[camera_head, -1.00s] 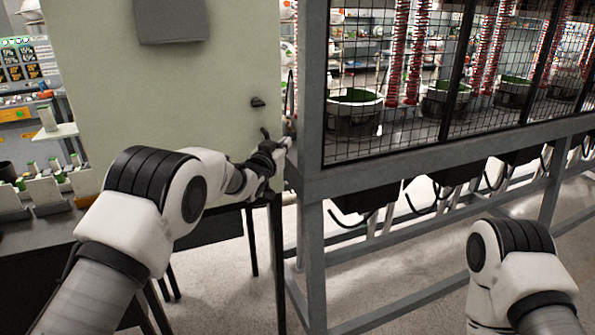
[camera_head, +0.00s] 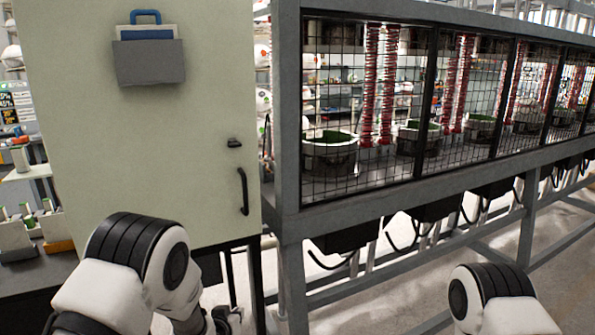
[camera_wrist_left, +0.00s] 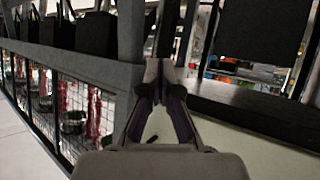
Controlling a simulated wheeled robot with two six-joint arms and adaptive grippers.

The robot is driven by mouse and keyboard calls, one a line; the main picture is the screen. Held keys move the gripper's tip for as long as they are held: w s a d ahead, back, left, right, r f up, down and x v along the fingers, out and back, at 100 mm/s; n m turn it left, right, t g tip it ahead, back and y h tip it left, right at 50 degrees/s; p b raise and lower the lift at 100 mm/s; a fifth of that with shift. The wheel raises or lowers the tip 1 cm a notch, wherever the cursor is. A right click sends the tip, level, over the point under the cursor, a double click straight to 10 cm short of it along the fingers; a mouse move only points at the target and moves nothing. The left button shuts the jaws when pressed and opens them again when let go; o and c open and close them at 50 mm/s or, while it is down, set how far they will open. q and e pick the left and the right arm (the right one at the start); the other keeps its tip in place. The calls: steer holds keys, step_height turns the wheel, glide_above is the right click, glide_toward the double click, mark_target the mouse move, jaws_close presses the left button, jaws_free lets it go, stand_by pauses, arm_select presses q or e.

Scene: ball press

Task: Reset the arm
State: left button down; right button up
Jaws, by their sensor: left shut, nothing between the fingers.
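My left arm (camera_head: 135,265) is bent low at the left of the head view. My left gripper (camera_head: 229,320) shows at the bottom edge there, partly cut off, below the pale green cabinet door (camera_head: 190,110). In the left wrist view the fingers of my left gripper (camera_wrist_left: 160,72) come together at the tips, with nothing between them. The black door handle (camera_head: 243,191) is clear of the gripper. My right arm (camera_head: 490,295) shows at the lower right; its gripper is out of view.
A grey frame with a mesh-fronted cage (camera_head: 370,110) stands right of the cabinet, with red columns and dark tubs inside. A grey holder (camera_head: 149,63) with a blue item hangs on the door. Shelves with goods stand at the far left. Floor shows below the frame.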

arm_select(q)
steer(key=s+a+f+n+g+y, duration=0.1)
steer(key=s+a+f+g, duration=0.15)
steer(key=s+f, duration=0.5)
steer(key=s+a+f+g, duration=0.2)
steer(key=s+a+f, duration=0.15)
steer(key=s, duration=0.65)
steer(key=s+a+f+n+g+y, duration=0.1)
steer(key=s+a+f+g, duration=0.15)
steer(key=s+f, duration=0.45)
steer(key=s+a+r+m+g, duration=0.1)
steer(key=s+g, duration=0.4)
steer(key=s, duration=1.4)
steer(key=shift+s+r, duration=0.35)
steer(key=shift+r, duration=0.2)
